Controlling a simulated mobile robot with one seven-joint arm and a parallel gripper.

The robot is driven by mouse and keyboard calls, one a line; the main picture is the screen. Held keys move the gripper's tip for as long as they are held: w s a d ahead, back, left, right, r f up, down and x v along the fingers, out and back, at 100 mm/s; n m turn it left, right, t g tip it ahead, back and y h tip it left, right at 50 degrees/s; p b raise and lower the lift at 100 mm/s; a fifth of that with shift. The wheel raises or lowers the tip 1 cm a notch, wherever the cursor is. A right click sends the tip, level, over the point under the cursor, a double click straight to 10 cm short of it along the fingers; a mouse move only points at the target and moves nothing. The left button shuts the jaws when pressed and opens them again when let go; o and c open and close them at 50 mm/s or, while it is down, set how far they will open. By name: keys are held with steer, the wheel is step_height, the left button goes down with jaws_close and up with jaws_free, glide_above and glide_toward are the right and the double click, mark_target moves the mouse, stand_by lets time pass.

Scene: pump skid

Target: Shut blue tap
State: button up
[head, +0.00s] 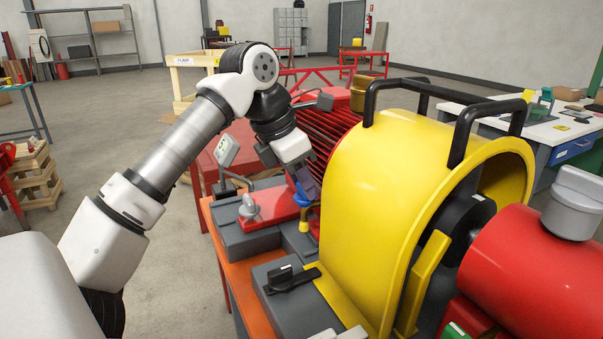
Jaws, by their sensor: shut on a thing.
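The blue tap (302,200) stands on the near side of the skid, left of the yellow guard. Its blue handle sits above a yellow, funnel-shaped lower part. My gripper (306,188) reaches down from the upper left and is shut on the blue tap's handle. The fingers hide part of the handle, and I cannot tell its exact angle.
The large yellow guard (375,170) with black handles stands close right of my gripper. A red plate with a grey knob (248,207) lies to the left. A black lever (292,279) sits on a grey box in front. A small gauge panel (227,150) stands behind left.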

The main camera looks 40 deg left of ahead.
steer(key=o, duration=1)
steer(key=shift+r, duration=0.1)
steer(key=v, duration=1.3)
steer(key=shift+s+r+p, duration=0.25)
steer(key=shift+p, duration=0.15)
steer(key=shift+f, duration=0.1)
